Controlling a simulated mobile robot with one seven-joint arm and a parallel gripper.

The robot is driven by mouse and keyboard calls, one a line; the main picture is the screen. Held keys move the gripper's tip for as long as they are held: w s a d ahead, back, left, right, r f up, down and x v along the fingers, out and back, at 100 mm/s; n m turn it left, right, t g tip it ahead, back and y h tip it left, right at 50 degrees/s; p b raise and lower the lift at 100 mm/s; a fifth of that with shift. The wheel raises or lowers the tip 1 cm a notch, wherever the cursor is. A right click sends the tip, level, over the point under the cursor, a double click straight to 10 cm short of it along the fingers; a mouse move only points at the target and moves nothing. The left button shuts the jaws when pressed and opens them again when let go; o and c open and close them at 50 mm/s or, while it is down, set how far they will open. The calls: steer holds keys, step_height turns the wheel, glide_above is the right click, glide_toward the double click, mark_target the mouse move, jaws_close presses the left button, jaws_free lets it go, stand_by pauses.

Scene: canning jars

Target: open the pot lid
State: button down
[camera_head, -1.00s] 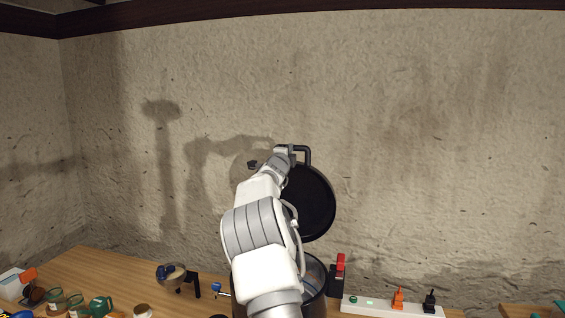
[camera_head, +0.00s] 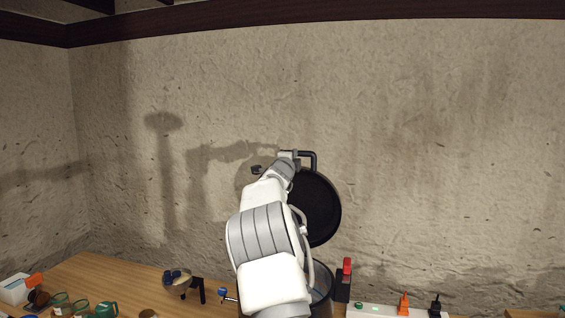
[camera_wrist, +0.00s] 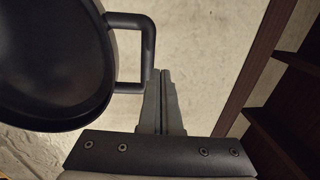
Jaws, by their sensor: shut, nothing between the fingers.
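The pot lid (camera_head: 320,208) is black and round, and stands raised and tilted steeply above the pot (camera_head: 320,285), whose rim and inside partly show behind my arm. In the wrist view the lid (camera_wrist: 45,65) fills the upper left, with its black loop handle (camera_wrist: 148,42) on its right side. My gripper (camera_wrist: 162,72) is shut and empty, its fingertips right beside the handle's outer bar; I cannot tell whether they touch it. In the head view my gripper (camera_head: 287,155) is at the top of the lid, next to the handle (camera_head: 314,158), and my arm hides part of the lid and pot.
A rough wall (camera_head: 430,150) stands close behind the lid. A red-and-black object (camera_head: 344,278) and a white strip (camera_head: 380,311) with orange and black plugs are right of the pot.

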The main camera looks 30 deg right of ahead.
steer(key=s+a+r+b, duration=0.1)
steer(key=s+a+b, duration=0.2)
steer(key=s+a, duration=0.4)
steer(key=shift+a+r, duration=0.3)
steer(key=shift+a, duration=0.1)
steer(key=s+a+f+n+y, duration=0.3)
steer(key=s+a+n+y, duration=0.25)
steer(key=a, duration=0.35)
steer(key=s+a+f+n+g+y, duration=0.1)
steer(key=s+a+f+n+y, duration=0.25)
steer(key=s+a+n, duration=0.5)
steer(key=s+a+f+n+y, duration=0.3)
steer(key=a+n+y, duration=0.15)
steer(key=a, duration=0.65)
steer(key=s+a+f+n+g, duration=0.3)
steer(key=s+f, duration=0.4)
steer(key=s, duration=0.4)
steer(key=s+a+f+n+g, duration=0.3)
steer(key=s+f+n, duration=0.3)
steer(key=s, duration=0.5)
steer(key=shift+s+a+f+y, duration=0.35)
steer(key=shift+a+f+y, duration=0.1)
steer(key=shift+f, duration=0.35)
